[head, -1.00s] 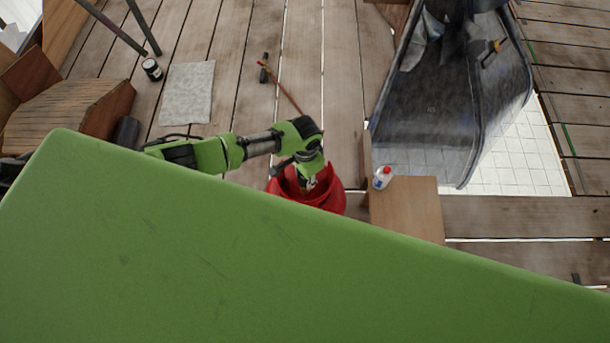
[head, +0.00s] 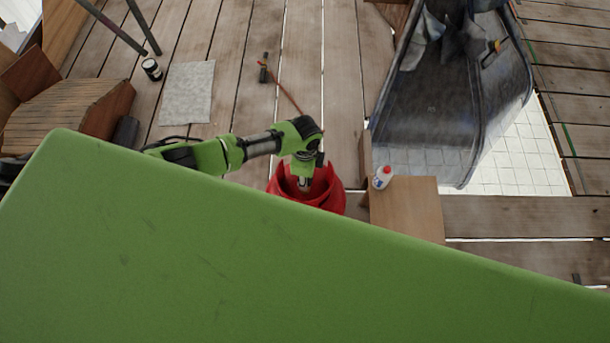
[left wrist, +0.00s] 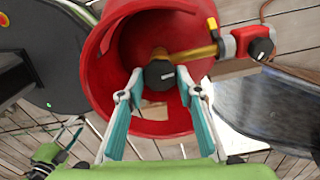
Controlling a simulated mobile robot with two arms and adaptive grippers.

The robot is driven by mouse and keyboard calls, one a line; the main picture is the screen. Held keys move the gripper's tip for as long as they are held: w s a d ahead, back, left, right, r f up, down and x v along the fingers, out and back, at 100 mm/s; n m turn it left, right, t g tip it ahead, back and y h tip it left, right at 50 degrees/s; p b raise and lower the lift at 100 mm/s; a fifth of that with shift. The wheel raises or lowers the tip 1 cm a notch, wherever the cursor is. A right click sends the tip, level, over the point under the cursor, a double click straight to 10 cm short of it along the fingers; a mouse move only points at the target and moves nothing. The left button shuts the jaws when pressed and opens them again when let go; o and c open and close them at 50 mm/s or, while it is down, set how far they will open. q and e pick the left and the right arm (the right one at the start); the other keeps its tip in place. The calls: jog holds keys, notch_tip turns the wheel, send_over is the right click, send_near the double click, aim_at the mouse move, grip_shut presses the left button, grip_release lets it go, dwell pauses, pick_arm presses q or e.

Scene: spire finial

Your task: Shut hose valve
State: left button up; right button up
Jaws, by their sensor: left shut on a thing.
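The hose valve shows as a black round knob (left wrist: 159,73) with a white mark, at the inner end of a brass pipe (left wrist: 193,53) inside a red round housing (left wrist: 98,75). The red housing also shows in the head view (head: 330,192), below my left wrist. My left gripper (left wrist: 160,80) has its teal fingers on either side of the black knob and is shut on it. In the head view the left gripper (head: 305,185) reaches down into the red housing, its tips hidden. A green part with teal strips (left wrist: 58,148) at lower left may be my right gripper; its jaws are unclear.
A red fitting with a black knob (left wrist: 252,43) sits at the pipe's outer end. A white bottle with a red cap (head: 382,177) stands on a wooden block (head: 407,208). A dark tub (head: 430,125) stands right. The plank floor holds a grey mat (head: 187,93) and a can (head: 151,68).

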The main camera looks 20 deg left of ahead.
pick_arm(q)
jog(key=shift+m, duration=0.6)
jog(key=o, duration=1.1)
notch_tip(320, 180, up, 12)
dwell(0.4)
